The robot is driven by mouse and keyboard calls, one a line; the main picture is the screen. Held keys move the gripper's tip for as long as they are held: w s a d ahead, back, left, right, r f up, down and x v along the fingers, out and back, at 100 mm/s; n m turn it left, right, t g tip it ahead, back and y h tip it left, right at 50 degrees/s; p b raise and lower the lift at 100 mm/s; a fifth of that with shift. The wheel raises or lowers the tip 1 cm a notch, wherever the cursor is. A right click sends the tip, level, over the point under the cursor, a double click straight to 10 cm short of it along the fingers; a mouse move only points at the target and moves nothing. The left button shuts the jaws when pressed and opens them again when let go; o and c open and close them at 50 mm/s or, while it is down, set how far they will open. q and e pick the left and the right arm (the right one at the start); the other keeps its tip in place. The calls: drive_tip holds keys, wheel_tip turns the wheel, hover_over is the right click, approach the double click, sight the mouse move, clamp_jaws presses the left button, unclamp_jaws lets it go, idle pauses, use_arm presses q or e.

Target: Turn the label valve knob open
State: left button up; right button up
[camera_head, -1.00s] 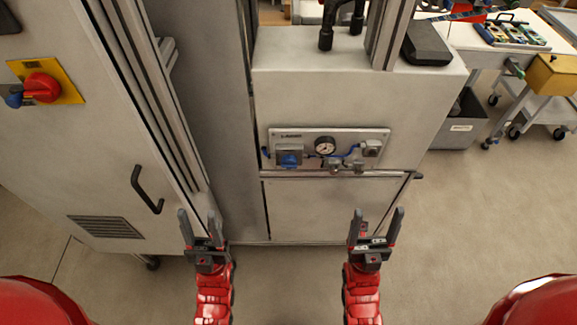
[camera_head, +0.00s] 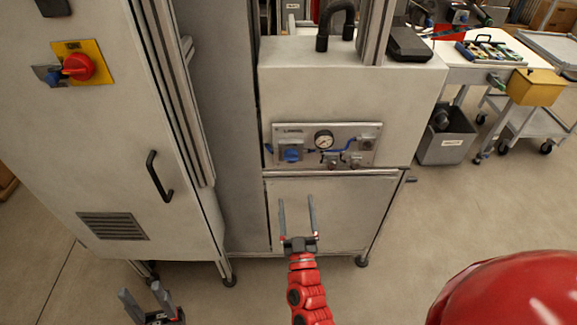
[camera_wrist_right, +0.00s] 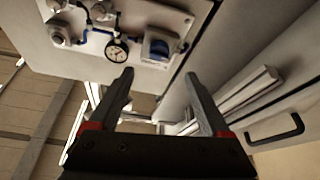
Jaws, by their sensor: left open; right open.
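A grey panel (camera_head: 352,134) with a label plate is fixed to the front of the light grey machine. A blue valve knob (camera_head: 291,155) sits at the panel's left, left of a round gauge (camera_head: 324,139). In the right wrist view the blue knob (camera_wrist_right: 158,48) shows near the top, beside the gauge (camera_wrist_right: 117,49). My right gripper (camera_head: 297,215) is open and empty, below the panel in front of the lower door; its fingers (camera_wrist_right: 162,95) point toward the panel side in the wrist view. My left gripper (camera_head: 143,298) is open and empty at the lower left, away from the panel.
A cabinet with a red rotary switch (camera_head: 78,67) and a black handle (camera_head: 159,177) stands at the left. A rail (camera_head: 340,172) runs below the panel. A grey bin (camera_head: 446,140) and a yellow box (camera_head: 535,87) stand at the right. Open floor lies in front.

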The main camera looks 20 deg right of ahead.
sight(291, 160)
drive_tip(key=p+x, duration=0.1)
drive_tip(key=x, duration=1.1)
drive_tip(key=shift+s, duration=0.1)
clamp_jaws()
